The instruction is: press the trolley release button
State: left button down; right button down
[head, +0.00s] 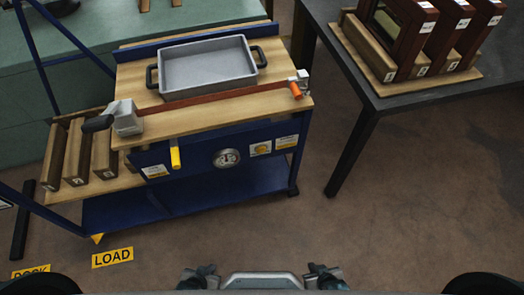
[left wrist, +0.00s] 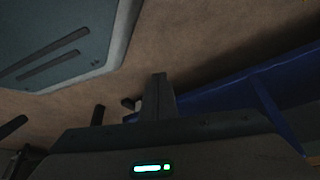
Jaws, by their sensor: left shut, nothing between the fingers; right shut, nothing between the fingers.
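The trolley (head: 190,196) is a blue frame with a wooden top, at the left and middle of the head view. Its front panel carries a yellow round button-like spot on a label (head: 262,149), a round emblem (head: 227,158) and a yellow handle (head: 175,155). An orange piece (head: 296,90) sits at the top's right corner. I cannot tell which is the release button. My left gripper (head: 198,272) and right gripper (head: 325,274) are at the bottom edge, apart from the trolley, both shut and empty. The left fingers (left wrist: 158,95) also show in the left wrist view.
A grey tray (head: 205,66) and a reddish-brown bar (head: 215,96) lie on the trolley top. Wooden blocks (head: 77,155) stand at its left. A dark table (head: 400,96) with framed pieces (head: 424,38) is at the right. A LOAD floor sign (head: 112,257) lies in front. Floor at right is clear.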

pick_arm(q)
jog(key=shift+w+r, duration=0.3)
jog(key=shift+w, duration=0.65)
pick_arm(e)
jog(key=shift+w+r, duration=0.1)
jog(key=shift+w, duration=0.15)
